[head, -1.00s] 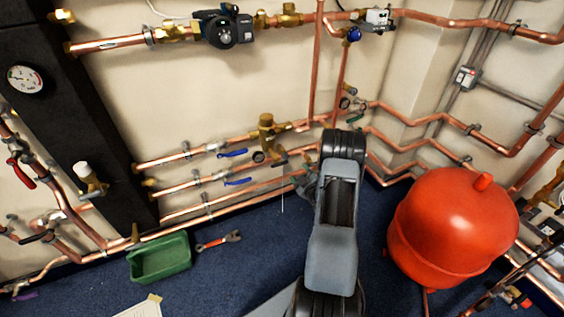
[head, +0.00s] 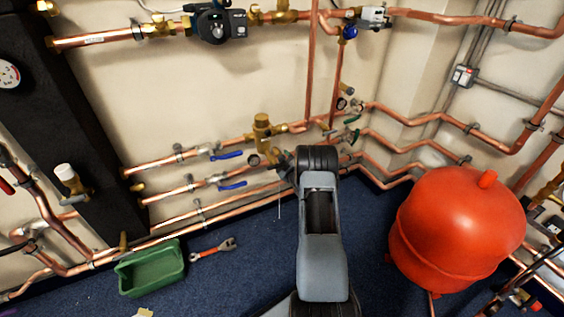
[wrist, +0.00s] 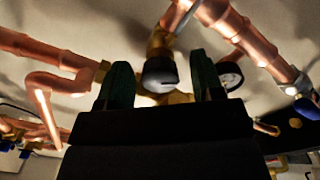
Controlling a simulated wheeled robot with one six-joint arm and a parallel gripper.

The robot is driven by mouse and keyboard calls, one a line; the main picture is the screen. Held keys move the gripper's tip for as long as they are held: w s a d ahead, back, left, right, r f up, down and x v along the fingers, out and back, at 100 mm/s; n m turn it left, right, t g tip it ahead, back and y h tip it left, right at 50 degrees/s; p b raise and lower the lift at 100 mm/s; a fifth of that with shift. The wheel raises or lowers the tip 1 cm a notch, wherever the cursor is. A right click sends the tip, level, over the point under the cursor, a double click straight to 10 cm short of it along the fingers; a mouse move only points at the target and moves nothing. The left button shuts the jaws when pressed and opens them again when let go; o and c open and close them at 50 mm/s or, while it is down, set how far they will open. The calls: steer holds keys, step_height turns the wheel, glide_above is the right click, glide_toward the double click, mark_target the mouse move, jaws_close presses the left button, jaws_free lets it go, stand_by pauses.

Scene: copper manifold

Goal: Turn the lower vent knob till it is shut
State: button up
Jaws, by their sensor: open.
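In the wrist view, a dark round knob (wrist: 160,75) with a pale slot on its face sits at the end of a brass fitting (wrist: 160,42). My gripper (wrist: 160,62) is open, with one dark green finger on each side of the knob. Gaps show between the knob and both fingers; I cannot tell whether the fingertips reach past its face. In the head view, the brass valve body (head: 262,130) stands on the pipes just left of my arm. My arm hides most of the gripper there.
A small gauge (wrist: 230,76) sits close to the right finger. Copper pipes (wrist: 258,50) run on both sides. Blue lever handles (head: 228,155) are on the pipes to the left. A red tank (head: 455,230), a green tray (head: 150,268) and a wrench (head: 213,250) are on the blue floor.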

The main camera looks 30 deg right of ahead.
steer(key=shift+w, duration=0.35)
steer(key=c, duration=0.9)
